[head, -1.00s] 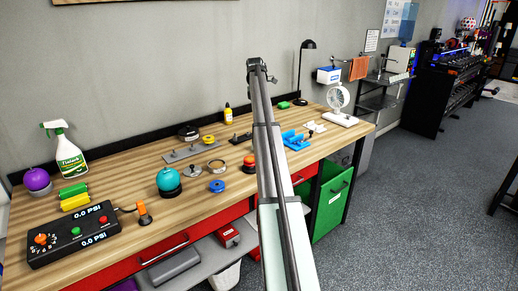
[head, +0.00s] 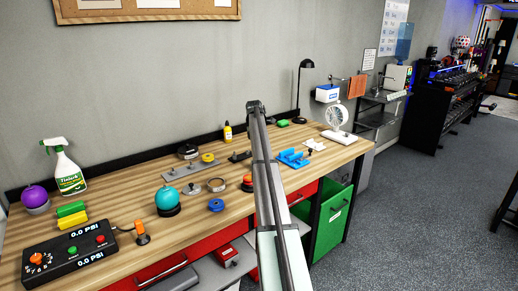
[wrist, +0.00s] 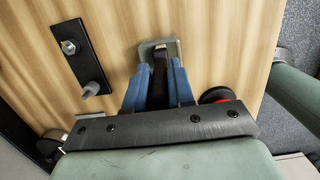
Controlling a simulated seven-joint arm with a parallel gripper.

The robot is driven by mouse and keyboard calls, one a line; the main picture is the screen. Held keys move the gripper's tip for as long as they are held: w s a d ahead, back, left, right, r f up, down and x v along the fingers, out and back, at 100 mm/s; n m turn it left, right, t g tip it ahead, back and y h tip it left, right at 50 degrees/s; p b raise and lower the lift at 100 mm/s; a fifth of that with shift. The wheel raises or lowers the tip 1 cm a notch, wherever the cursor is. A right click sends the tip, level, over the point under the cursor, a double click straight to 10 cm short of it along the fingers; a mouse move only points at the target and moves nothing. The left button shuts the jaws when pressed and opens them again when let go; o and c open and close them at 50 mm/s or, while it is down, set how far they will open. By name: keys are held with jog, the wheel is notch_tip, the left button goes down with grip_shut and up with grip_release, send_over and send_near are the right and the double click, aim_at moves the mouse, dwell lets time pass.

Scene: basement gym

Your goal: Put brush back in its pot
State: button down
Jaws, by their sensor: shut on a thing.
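My gripper (wrist: 158,82) shows in the wrist view with its two blue fingers closed around a narrow dark thing (wrist: 160,72), over the wooden bench top. A grey-green squarish end lies at the fingertips; I cannot tell whether it belongs to the held thing. I cannot make out bristles, so whether this is the brush is unclear. In the head view my gripper (head: 254,106) is small, at the far end of my arm, above the back of the bench, and its jaws do not show clearly. I cannot pick out the brush's pot in either view.
The bench (head: 120,187) holds a spray bottle (head: 65,172), a teal ball (head: 167,199), a blue clamp-like piece (head: 292,158), a white fan (head: 335,117) and a black lamp (head: 302,90). In the wrist view a black plate with bolts (wrist: 82,60) lies left of my fingers.

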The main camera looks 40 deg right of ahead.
jog(key=c, duration=1)
grip_release()
jog(key=shift+o, duration=0.2)
notch_tip(320, 180, up, 12)
jog(key=a, duration=0.1)
jog(key=shift+a, duration=0.3)
